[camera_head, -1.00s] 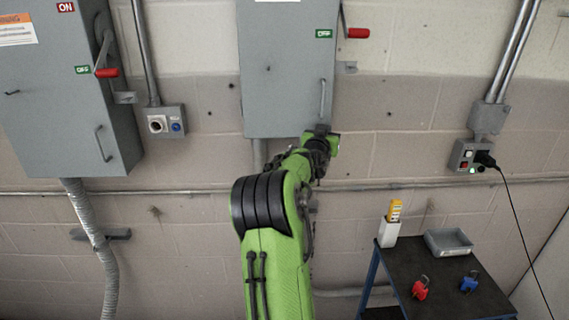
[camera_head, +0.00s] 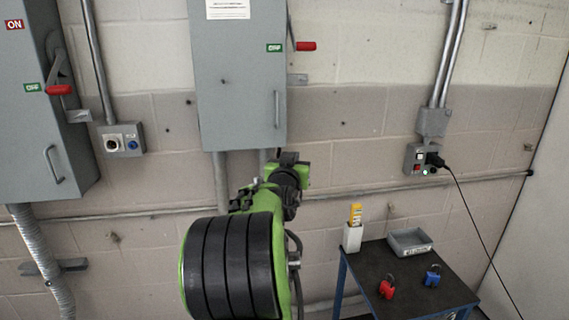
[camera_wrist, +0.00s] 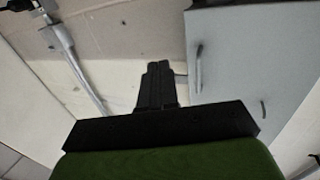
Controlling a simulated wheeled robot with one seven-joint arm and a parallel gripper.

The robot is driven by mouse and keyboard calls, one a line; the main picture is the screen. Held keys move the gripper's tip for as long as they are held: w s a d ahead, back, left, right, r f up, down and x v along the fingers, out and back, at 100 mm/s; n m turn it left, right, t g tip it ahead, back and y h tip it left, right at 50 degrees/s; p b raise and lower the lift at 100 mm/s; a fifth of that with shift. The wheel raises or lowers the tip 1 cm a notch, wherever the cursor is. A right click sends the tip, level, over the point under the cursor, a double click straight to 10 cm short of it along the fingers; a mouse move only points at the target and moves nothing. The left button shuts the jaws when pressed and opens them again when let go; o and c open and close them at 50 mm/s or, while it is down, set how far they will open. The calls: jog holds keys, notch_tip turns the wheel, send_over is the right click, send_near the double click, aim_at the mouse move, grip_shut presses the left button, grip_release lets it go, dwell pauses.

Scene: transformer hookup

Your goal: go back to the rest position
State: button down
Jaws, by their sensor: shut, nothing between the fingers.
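My gripper (camera_wrist: 157,84) shows in the wrist view as two black fingers pressed together, with nothing between them. In the head view my green and black arm rises from the bottom centre, and its wrist end is just below the middle grey cabinet (camera_head: 238,80). The fingers themselves are hard to make out there. In the wrist view a grey cabinet (camera_wrist: 245,60) with a handle lies beyond and to the right of the fingers. A gap to the cabinet's surface seems to show, but its size cannot be told.
Another grey cabinet (camera_head: 40,120) hangs at the left. A dark cart (camera_head: 405,288) at the lower right holds a grey tray (camera_head: 410,243), a red padlock (camera_head: 387,287), a blue padlock (camera_head: 432,276) and a white holder (camera_head: 352,238). A black cable hangs from the wall socket box (camera_head: 420,160).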

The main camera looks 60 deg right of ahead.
jog(key=shift+w+d+f, duration=0.1)
jog(key=shift+w, duration=0.05)
jog(key=w+a+f+n+t+y, duration=0.15)
jog(key=a+y, duration=0.25)
jog(key=a, duration=0.6)
jog(key=w+a+f+n+t+y, duration=0.1)
jog(key=w+a+f+n+y, duration=0.25)
jog(key=a, duration=0.65)
jog(key=w+a+f+n+t+y, duration=0.2)
jog(key=a+y, duration=0.2)
jog(key=a, duration=0.5)
jog(key=s+a+f+n+g+y, duration=0.2)
jog(key=s+a, duration=0.4)
jog(key=a, duration=0.4)
jog(key=s+a+f+n+g+y, duration=0.2)
jog(key=s+a+f+n+y, duration=0.2)
jog(key=s+a, duration=0.3)
jog(key=a+f+n, duration=0.1)
jog(key=a, duration=0.1)
jog(key=shift+a+f+n, duration=0.3)
jog(key=shift+a+n, duration=0.1)
